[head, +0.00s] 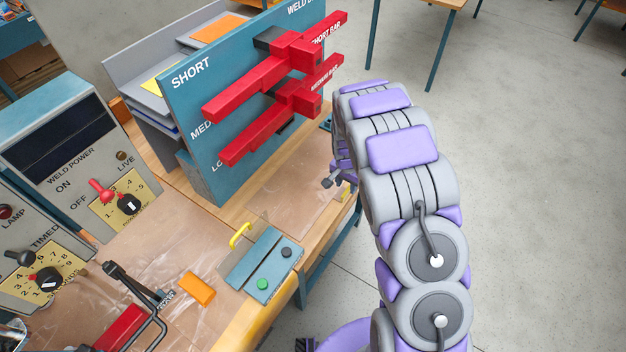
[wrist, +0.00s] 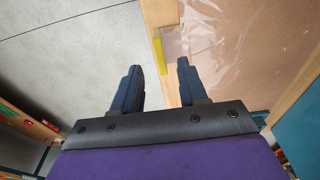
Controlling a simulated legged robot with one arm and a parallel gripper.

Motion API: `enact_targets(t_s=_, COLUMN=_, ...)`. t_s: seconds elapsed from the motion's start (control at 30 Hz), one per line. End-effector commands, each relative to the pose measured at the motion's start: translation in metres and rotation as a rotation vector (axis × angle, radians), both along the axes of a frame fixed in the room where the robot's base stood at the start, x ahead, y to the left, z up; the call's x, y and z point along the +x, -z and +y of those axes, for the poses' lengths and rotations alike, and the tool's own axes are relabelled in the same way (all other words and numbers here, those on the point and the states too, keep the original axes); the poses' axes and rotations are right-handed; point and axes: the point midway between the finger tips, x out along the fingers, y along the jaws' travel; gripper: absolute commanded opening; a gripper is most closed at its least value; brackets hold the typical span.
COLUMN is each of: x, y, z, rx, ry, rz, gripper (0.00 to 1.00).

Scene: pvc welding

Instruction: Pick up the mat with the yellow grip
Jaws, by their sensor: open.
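In the wrist view a yellow grip (wrist: 157,54) shows at the wooden bench edge, with a small clear, see-through mat (wrist: 173,44) beside it. The same yellow grip shows small in the head view (head: 347,189), at the bench's right edge, partly hidden by my arm. My gripper (wrist: 158,68) is open and empty. In the wrist view the grip appears between and just beyond the two dark fingertips; I cannot tell the height gap. In the head view my gripper (head: 330,181) is mostly hidden behind my arm.
A teal rack (head: 205,160) with red clamps (head: 270,85) stands close to my arm. A teal button box (head: 263,265), another yellow handle (head: 239,235) and an orange block (head: 197,288) sit on the bench. Open grey floor (head: 540,200) lies to the right.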

Motion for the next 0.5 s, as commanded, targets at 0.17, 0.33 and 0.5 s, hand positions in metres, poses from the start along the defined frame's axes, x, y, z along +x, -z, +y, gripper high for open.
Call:
enact_targets(t_s=0.17, x=0.003, y=0.019, z=-0.002, rx=-0.003, ry=0.000, rz=0.002, gripper=0.43)
enact_targets(t_s=0.33, x=0.005, y=0.044, z=-0.006, rx=-0.003, ry=-0.001, rz=0.006, gripper=0.43)
enact_targets(t_s=0.5, x=0.007, y=0.050, z=-0.008, rx=-0.002, ry=-0.002, rz=0.003, gripper=0.43)
